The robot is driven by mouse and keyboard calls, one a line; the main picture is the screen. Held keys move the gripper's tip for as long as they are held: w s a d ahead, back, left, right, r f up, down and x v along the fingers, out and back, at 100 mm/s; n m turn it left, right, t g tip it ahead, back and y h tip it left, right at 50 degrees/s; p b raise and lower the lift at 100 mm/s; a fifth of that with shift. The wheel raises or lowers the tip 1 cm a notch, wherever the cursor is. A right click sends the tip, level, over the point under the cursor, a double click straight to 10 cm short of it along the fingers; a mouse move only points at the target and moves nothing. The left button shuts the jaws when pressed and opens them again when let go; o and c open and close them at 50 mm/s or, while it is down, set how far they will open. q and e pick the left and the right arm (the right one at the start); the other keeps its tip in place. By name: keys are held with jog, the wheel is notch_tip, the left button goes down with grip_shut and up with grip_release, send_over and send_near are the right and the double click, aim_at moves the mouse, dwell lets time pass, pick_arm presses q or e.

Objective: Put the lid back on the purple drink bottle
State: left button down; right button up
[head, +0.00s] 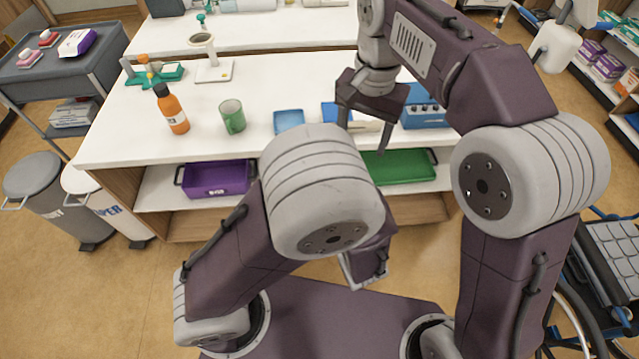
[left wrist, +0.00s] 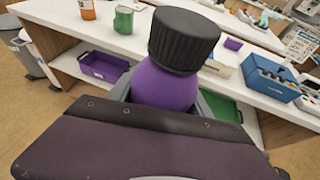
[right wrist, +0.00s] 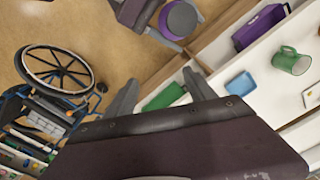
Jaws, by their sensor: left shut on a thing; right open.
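The purple drink bottle (left wrist: 165,85) stands between the jaws of my left gripper in the left wrist view. A black ribbed lid (left wrist: 184,40) sits on top of it; I cannot tell how firmly it is seated. In the head view my left gripper (head: 365,272) is low in front of the counter, partly behind my arm, and the bottle is hidden there. The right wrist view shows a round purple shape (right wrist: 181,19) at my left gripper. My right gripper (head: 366,133) is open and empty above the counter's front edge, apart from the bottle.
The counter (head: 260,80) holds an orange bottle (head: 172,112), a green mug (head: 232,117), a blue tray (head: 289,121) and a blue box (head: 424,108). A purple bin (head: 216,180) and a green bin (head: 405,166) are on the shelf below. A wheelchair (right wrist: 58,82) is nearby.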

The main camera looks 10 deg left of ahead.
jog(key=s+d+f+n, duration=0.1)
jog(key=s+d+f, duration=0.1)
jog(key=d+f, duration=0.8)
jog(key=s+d+f+n+t, duration=0.1)
jog(key=s+d+f, duration=0.7)
jog(key=s+f, duration=0.1)
jog(key=shift+d+n, duration=0.3)
